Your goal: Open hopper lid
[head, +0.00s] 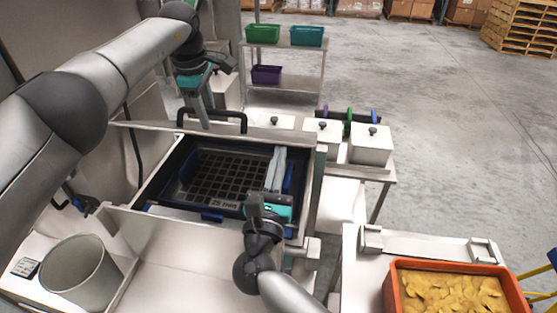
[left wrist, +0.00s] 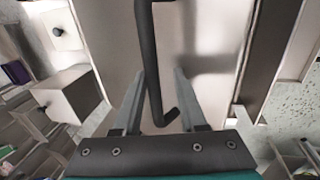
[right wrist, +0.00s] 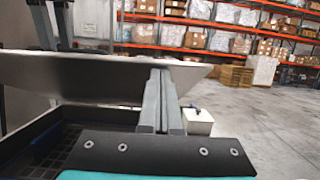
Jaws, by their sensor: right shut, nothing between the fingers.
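The hopper (head: 308,190) stands open at centre, with a dark grid marked "25 mm" (head: 228,175) inside its blue-black rim. The pale lid (head: 150,127) shows nearly edge-on at the far side, raised off the opening; its panel crosses the right wrist view (right wrist: 80,75). Its black bar handle (head: 225,111) is on the far face. My left gripper (head: 203,118) is at the handle; in the left wrist view its fingers are apart, with the handle bar (left wrist: 152,60) between them. My right gripper (head: 278,155) is shut and empty over the hopper's right side, near the lid.
White lidded bins (head: 371,145) stand right of the hopper. A shelf rack (head: 283,92) with green, teal and purple trays is behind. An orange crate of yellow pieces (head: 392,292) is at front right. A pale bucket (head: 80,275) is at front left. Open floor lies right.

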